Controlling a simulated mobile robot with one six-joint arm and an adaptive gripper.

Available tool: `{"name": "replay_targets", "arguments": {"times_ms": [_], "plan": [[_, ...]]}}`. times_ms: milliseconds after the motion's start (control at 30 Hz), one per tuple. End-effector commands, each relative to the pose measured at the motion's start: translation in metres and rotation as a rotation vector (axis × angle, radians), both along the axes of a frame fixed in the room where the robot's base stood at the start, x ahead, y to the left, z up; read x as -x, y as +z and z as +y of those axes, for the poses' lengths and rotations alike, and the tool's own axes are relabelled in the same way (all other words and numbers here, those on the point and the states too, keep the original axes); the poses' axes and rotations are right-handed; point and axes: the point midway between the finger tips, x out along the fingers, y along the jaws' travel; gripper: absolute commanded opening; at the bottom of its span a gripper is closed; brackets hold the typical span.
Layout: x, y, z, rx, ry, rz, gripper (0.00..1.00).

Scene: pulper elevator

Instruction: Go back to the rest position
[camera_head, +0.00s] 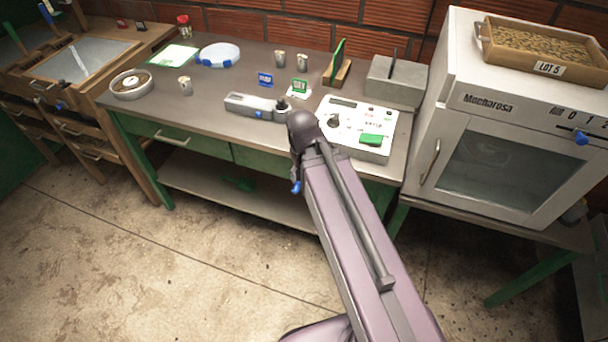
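My arm (352,235) rises from the bottom of the head view toward the workbench. Its dark joint (303,125) shows in front of the bench, beside the white control box. I cannot make out my gripper or its fingers; the arm hides what lies behind that joint. No held thing shows.
The workbench (215,115) carries a grey device (255,105), a white control box (358,128) with a green patch, several cups, a round dish (131,84) and a grey block (396,80). A white oven (505,130) with a tray (535,48) on top stands right. The floor (150,265) at left is clear.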

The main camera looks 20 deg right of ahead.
Motion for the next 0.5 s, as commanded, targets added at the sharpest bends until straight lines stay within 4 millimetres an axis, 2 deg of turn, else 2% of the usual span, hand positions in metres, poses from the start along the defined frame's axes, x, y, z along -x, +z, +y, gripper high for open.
{"name": "replay_targets", "arguments": {"times_ms": [500], "plan": [[0.0033,0.0042,0.0003,-0.018,-0.037,0.003,0.68]]}}
